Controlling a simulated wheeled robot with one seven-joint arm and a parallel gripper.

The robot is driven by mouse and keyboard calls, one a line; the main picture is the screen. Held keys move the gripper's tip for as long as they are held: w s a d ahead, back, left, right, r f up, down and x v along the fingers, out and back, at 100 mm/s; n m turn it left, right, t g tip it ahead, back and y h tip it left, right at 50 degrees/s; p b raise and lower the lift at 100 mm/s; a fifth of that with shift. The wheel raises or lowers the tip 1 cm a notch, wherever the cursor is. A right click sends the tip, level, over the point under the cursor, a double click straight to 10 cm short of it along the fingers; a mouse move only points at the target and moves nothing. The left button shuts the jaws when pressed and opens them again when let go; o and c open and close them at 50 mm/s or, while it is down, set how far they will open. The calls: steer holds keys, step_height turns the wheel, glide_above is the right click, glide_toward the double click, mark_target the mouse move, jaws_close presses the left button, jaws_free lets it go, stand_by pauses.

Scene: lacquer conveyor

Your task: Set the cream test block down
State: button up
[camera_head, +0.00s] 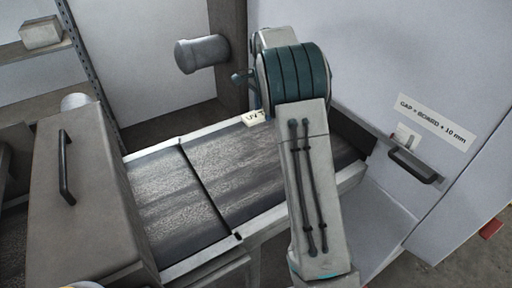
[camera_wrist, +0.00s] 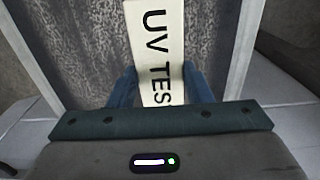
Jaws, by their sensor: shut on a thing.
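The cream test block (camera_wrist: 157,45), lettered "UV TES" as far as it shows, is between the two blue fingers of my gripper (camera_wrist: 160,90) in the wrist view. My gripper is shut on it. The near end of the block is hidden by the gripper body. Behind it in the wrist view is the dark, speckled conveyor belt (camera_wrist: 75,40). In the head view the cream test block (camera_head: 254,117) shows in part at the belt's far rail, left of my arm. My arm hides most of the gripper there. I cannot tell whether the block touches the belt.
The conveyor belt (camera_head: 165,200) has bare surface left of my arm, with pale side rails. A grey hooded box with a black handle (camera_head: 66,165) stands at the left. A grey cylinder (camera_head: 202,53) juts out above the far side. A white panel with a gap label (camera_head: 436,119) stands right.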

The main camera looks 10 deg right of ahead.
glide_above(254, 157)
step_height(254, 157, down, 6)
steer(key=shift+r+p, duration=0.2)
steer(key=shift+p, duration=0.2)
steer(key=shift+f+p, duration=0.35)
steer(key=shift+f, duration=1.7)
steer(key=shift+f, duration=0.1)
steer(key=o, duration=1)
step_height(254, 157, up, 12)
steer(key=s+r+n+t, duration=0.1)
steer(key=s+r+n, duration=0.25)
steer(key=s, duration=0.35)
steer(key=s+r+n+t, duration=0.15)
steer(key=s+n, duration=0.25)
steer(key=s, duration=0.4)
steer(key=s+n, duration=0.2)
steer(key=s, duration=0.2)
steer(key=s+f+n, duration=0.1)
steer(key=s+n, duration=0.1)
steer(key=s, duration=0.2)
steer(key=s+f+n, duration=0.1)
steer(key=s+n, duration=0.2)
steer(key=s, duration=0.2)
steer(key=shift+s+f+t+b, duration=0.15)
steer(key=shift+t+b, duration=0.1)
steer(key=shift+b, duration=0.15)
